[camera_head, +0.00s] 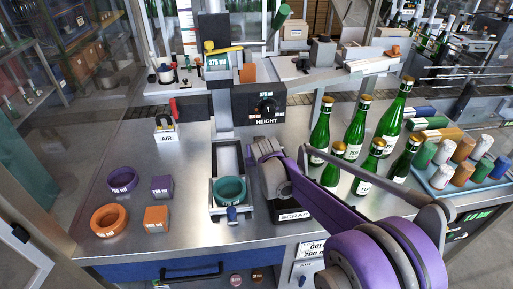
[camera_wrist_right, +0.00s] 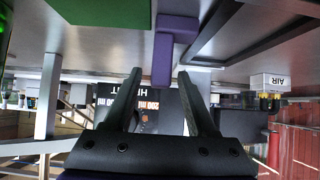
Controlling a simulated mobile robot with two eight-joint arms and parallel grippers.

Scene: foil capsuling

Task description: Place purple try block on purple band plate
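A small purple block (camera_head: 162,186) with a label sits on the steel table at the left, beside a purple ring (camera_head: 122,179). I cannot make out a plate with a purple band for certain. My right arm reaches in from the lower right in the head view; its gripper is not clearly visible there. In the right wrist view my right gripper (camera_wrist_right: 160,73) has its two fingers apart, with nothing visibly held between them. A purple bar-shaped thing (camera_wrist_right: 176,50) shows above the fingertips; what it is I cannot tell. My left gripper is not in view.
An orange ring (camera_head: 110,220) and orange block (camera_head: 156,218) sit in front of the purple pair. A teal ring (camera_head: 229,190) lies in the central fixture. The HEIGHT dial box (camera_head: 259,101) stands behind. Green bottles (camera_head: 356,129) and capped cylinders (camera_head: 463,149) crowd the right.

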